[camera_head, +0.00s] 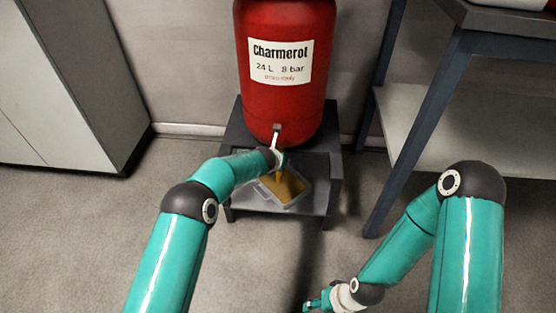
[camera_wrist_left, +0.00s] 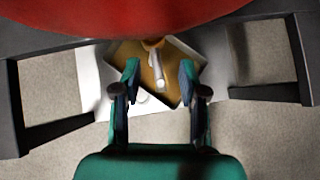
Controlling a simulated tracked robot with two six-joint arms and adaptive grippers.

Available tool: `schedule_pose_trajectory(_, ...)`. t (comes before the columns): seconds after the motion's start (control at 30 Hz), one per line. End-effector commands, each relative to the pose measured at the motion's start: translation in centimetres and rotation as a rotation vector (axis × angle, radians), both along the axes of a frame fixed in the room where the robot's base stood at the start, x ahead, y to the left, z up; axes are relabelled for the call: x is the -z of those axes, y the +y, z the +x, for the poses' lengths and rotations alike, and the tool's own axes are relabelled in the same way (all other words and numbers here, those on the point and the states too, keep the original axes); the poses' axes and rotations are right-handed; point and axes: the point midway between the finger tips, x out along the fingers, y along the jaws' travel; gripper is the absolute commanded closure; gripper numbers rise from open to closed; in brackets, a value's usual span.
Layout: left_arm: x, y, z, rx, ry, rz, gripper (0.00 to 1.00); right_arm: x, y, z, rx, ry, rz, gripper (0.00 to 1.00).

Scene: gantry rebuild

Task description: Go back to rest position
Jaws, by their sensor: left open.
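The red tank (camera_head: 286,90), labelled "Charmerot 24 L 8 bar", stands on a dark stand. A drain valve with a pale lever (camera_head: 276,138) sticks out low on its front. My left gripper (camera_head: 280,160) is at this valve; its fingers are hard to make out there. In the left wrist view the left gripper (camera_wrist_left: 159,82) is open, with the pale lever (camera_wrist_left: 157,68) between its fingers; I cannot tell whether they touch it. A tray (camera_head: 303,196) with brown liquid (camera_head: 292,184) lies below the valve. My right gripper (camera_head: 318,301) hangs low over the floor, its jaw state unclear.
The dark stand (camera_head: 334,190) has a lower shelf bearing the tray. A grey cabinet (camera_head: 70,80) stands at the left. A dark-legged table (camera_head: 420,130) with a lower shelf stands at the right. Bare floor (camera_head: 90,220) lies at the left front.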

Motion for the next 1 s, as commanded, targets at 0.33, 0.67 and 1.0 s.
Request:
schedule_pose_trajectory(0.33,0.7,0.3,-0.6,-0.034,0.032,-0.037,0.58,0.0,0.0,0.0,0.0,0.0,0.0,0.46)
schedule_pose_trajectory(0.67,7.9,4.6,-10.3,-0.662,0.49,-0.579,0.58,-0.2,0.0,0.0,0.0,0.0,0.0,0.46)
schedule_pose_trajectory(1.0,11.9,11.1,-28.9,-2.084,0.982,-1.201,0.58,-0.5,0.0,0.0,0.0,0.0,0.0,0.46)
